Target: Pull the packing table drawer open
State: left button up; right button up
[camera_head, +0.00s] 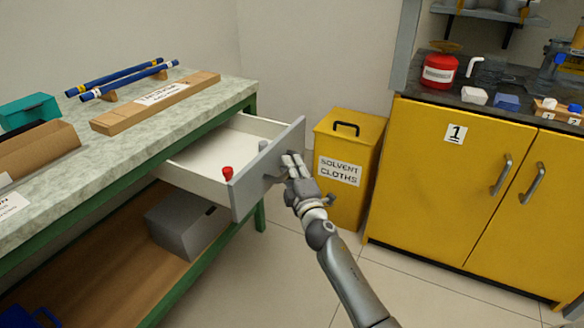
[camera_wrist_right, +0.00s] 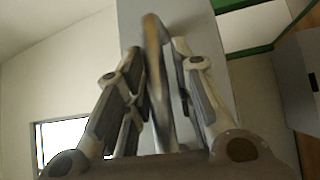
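The packing table drawer (camera_head: 265,170) stands well out from under the table's right side. Its grey front faces right and its pale inside shows. A red-topped item (camera_head: 228,174) and a small grey item (camera_head: 263,145) are at the front of the drawer. My right gripper (camera_head: 290,160) is at the outer face of the drawer front. In the right wrist view the metal drawer handle (camera_wrist_right: 154,60) runs between the fingers of the right gripper (camera_wrist_right: 157,50), which close in around it. In the head view the fingers hide the handle. My left gripper is out of view.
A yellow solvent-cloths bin (camera_head: 345,165) stands close behind my gripper. A yellow cabinet (camera_head: 450,195) is at right; floor between is clear.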

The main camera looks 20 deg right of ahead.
jog(key=shift+o, duration=0.6)
jog(key=shift+r, duration=0.1)
jog(key=s+a+f, duration=0.1)
jog(key=s, duration=1)
jog(key=shift+s+a+f, duration=0.25)
jog(key=shift+s+f, duration=0.1)
jog(key=shift+s, duration=0.05)
